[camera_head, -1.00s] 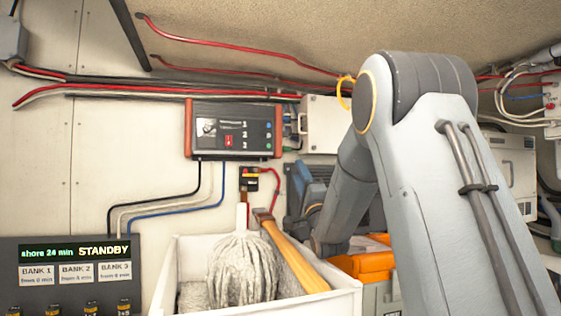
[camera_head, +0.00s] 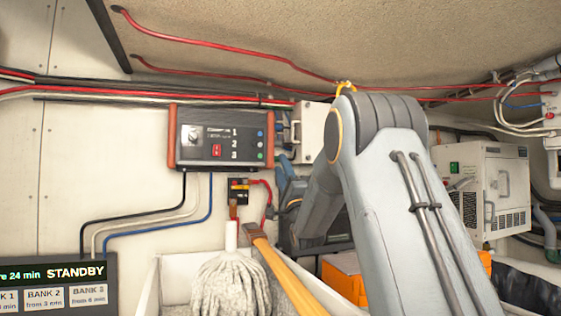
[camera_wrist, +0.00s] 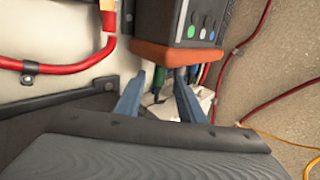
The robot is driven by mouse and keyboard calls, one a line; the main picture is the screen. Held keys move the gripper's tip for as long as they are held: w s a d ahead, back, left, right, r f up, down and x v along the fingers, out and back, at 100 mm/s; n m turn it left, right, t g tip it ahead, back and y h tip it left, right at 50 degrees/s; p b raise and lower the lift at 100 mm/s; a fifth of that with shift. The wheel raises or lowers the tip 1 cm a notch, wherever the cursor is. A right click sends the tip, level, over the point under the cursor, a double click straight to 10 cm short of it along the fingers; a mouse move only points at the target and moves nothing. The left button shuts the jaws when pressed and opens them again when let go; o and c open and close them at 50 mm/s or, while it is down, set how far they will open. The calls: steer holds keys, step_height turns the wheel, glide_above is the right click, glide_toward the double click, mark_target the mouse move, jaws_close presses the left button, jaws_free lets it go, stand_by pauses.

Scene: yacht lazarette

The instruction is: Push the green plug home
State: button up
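The charger (camera_head: 221,137), a dark box with orange end caps, is on the wall in the head view. Its orange end (camera_wrist: 178,57) also shows in the wrist view. The green plug (camera_wrist: 159,80) sits just off that end, between and beyond my gripper's blue fingers. A gap shows between the fingers, and they seem not to touch the plug. My gripper (camera_wrist: 158,92) is open. I cannot tell how deep the plug is in its socket. In the head view my arm hides most of the gripper.
A thick red cable (camera_wrist: 65,68) runs at the wrist view's left. A white box (camera_head: 313,132) is right of the charger. A mop head (camera_head: 230,283) and wooden handle (camera_head: 282,270) stand in a white bin below.

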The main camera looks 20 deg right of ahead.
steer(key=shift+x, duration=0.8)
jaws_close()
steer(key=shift+a+f+b, duration=0.1)
steer(key=shift+a+b, duration=0.1)
steer(key=shift+b, duration=0.1)
steer(key=shift+a+b, duration=0.35)
steer(key=shift+b, duration=0.25)
jaws_free()
steer(key=shift+a, duration=0.15)
